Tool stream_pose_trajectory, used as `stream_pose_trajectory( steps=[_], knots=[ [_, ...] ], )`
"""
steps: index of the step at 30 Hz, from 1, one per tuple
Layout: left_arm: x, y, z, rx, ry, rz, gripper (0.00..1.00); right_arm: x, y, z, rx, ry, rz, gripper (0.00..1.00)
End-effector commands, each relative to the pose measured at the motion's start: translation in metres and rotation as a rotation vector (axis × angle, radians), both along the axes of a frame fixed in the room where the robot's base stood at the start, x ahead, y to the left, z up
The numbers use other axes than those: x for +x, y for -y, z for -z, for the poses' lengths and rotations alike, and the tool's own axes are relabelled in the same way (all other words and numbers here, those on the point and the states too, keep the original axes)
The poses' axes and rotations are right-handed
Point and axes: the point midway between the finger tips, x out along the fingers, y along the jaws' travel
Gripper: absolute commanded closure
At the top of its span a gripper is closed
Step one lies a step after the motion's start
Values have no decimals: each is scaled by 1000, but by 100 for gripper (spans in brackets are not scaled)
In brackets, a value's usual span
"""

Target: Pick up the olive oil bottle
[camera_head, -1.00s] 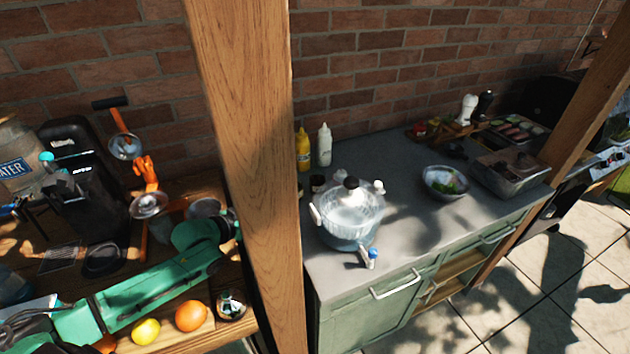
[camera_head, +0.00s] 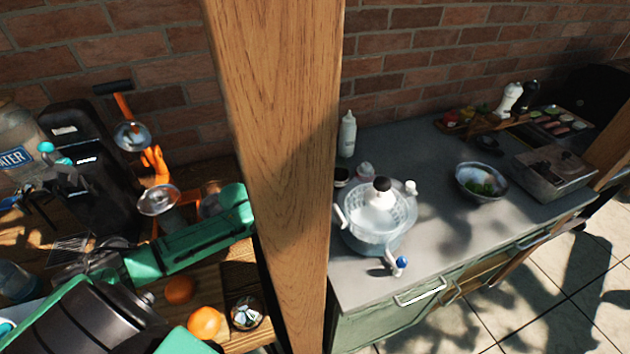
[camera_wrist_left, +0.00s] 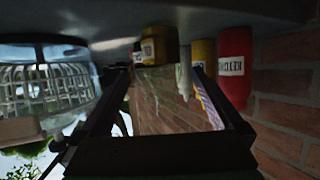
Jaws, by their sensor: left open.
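In the left wrist view, where the counter appears at the top, a dark golden bottle (camera_wrist_left: 162,42) with a pale label looks like the olive oil bottle. It stands beyond and between the open fingers of my left gripper (camera_wrist_left: 157,72). Nothing is held, and I see no contact with the bottle. In the head view my green left arm runs behind the wooden post, which hides its gripper. I cannot make out the olive oil bottle there. My right gripper is not in view.
Beside the golden bottle stand a white bottle (camera_wrist_left: 184,75), a yellow bottle (camera_wrist_left: 204,58) and a red ketchup bottle (camera_wrist_left: 235,65). A glass pot (camera_head: 378,222) stands right of the wooden post (camera_head: 285,150). A brick wall is behind. A metal bowl (camera_head: 482,182) is farther right.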

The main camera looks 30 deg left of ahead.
Motion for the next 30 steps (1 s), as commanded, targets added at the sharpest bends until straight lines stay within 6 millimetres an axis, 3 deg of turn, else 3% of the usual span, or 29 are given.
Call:
stream_pose_trajectory(
  steps=[7, 14, 15, 21, 23, 30],
  knots=[
    [34, 11, 16, -1, 3, -1, 0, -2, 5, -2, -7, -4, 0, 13],
    [36, 12, 18, 2, 1, 1, 0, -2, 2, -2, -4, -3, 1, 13],
    [36, 12, 19, 1, 0, 0, 4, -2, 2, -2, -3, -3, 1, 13],
    [36, 12, 18, 1, 0, 0, 80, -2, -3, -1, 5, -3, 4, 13],
    [36, 12, 19, 1, 0, 0, 100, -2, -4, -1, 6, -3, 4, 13],
    [36, 12, 18, 2, 2, 0, 100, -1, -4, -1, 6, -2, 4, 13]
  ],
)
